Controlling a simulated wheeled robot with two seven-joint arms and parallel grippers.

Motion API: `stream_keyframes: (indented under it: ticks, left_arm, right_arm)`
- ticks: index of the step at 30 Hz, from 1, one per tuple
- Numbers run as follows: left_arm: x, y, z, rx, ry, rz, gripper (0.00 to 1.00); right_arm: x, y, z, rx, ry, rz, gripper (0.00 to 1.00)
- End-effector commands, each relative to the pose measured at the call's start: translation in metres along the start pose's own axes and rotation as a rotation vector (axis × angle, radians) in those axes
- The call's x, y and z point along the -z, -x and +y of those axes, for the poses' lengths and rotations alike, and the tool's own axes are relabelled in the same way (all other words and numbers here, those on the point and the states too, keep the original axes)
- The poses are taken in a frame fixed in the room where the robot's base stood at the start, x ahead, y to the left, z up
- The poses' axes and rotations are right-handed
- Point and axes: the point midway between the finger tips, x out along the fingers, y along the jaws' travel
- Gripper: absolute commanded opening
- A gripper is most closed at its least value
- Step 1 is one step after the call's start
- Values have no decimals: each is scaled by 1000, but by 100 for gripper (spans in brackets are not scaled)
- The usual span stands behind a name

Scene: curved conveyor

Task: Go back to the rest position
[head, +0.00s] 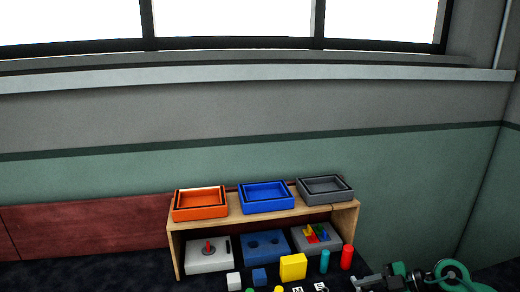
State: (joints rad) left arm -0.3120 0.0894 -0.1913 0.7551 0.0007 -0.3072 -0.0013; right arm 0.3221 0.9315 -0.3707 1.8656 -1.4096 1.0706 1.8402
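My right arm shows in the bottom right corner of the head view, with green and grey links. Its gripper (366,282) points left, close to the bottom edge, to the right of the small objects. It is too small and too cut off to tell whether it is open or shut. My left gripper is not in view.
A wooden shelf (262,219) stands against the wall. An orange tray (176,214), a blue tray (266,206) and a grey tray (326,198) sit on top. Below are a yellow block (293,267), a teal cylinder (324,262), a red cylinder (347,257) and other small pieces.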

Motion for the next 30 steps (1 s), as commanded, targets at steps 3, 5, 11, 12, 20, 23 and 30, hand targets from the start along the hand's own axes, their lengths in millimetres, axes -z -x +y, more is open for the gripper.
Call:
stream_keyframes:
  ticks: [3, 5, 11, 12, 20, 23, 30]
  left_arm:
    - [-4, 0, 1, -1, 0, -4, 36]
    - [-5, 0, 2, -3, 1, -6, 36]
    - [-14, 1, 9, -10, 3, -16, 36]
    - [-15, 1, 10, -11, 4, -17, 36]
    - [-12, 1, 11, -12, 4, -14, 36]
    - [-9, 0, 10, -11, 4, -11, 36]
    - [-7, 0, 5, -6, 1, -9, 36]
  right_arm:
    - [37, -24, -2, -124, 44, 189, 52]
    - [56, -31, 0, -215, 58, 284, 52]
    - [98, -30, 11, -564, 17, 497, 52]
    - [101, -27, 13, -637, -5, 517, 52]
    - [76, -3, 14, -1071, -261, 459, 52]
    - [51, 2, 2, -1189, -395, 353, 52]
    - [-17, -2, -65, -1277, -744, -30, 52]
